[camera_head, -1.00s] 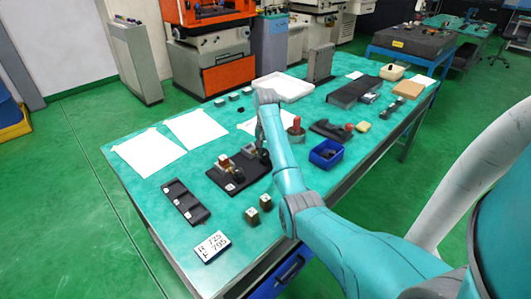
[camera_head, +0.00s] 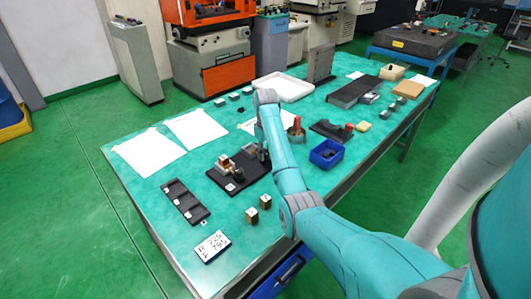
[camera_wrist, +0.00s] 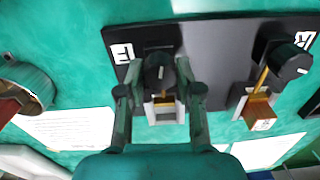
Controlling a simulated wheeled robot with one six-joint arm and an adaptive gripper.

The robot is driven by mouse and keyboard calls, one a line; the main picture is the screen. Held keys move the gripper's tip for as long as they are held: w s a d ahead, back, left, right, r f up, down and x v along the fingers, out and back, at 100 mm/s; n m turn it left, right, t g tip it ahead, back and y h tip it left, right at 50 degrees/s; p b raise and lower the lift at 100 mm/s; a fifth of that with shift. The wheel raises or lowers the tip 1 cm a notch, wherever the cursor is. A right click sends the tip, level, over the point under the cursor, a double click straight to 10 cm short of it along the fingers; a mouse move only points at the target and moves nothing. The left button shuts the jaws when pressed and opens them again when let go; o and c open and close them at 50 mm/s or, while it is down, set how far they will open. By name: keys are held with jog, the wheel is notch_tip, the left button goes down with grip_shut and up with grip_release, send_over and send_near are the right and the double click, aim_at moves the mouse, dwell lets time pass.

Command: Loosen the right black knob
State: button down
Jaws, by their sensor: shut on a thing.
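A black plate (camera_wrist: 215,45) with white corner marks lies on the green table; in the head view the plate (camera_head: 225,185) is near the table's middle. It bears two black knobs on small metal fixtures. In the wrist view one black knob (camera_wrist: 160,72) sits between the fingers of my gripper (camera_wrist: 160,92), which is shut on it from both sides. This is the right one in the head view, where my arm partly hides it. The other black knob (camera_wrist: 289,60) stands apart, beside a brass-coloured block (camera_wrist: 260,112).
A black tray (camera_head: 184,202) and two small blocks (camera_head: 258,208) lie near the plate. A blue bin (camera_head: 326,154) and a round holder with a red item (camera_head: 297,130) stand right of my arm. White sheets (camera_head: 150,152) lie behind left.

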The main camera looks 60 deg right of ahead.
jog(key=shift+n, duration=1.2)
jog(key=c, duration=0.8)
grip_release()
jog(key=shift+o, duration=0.2)
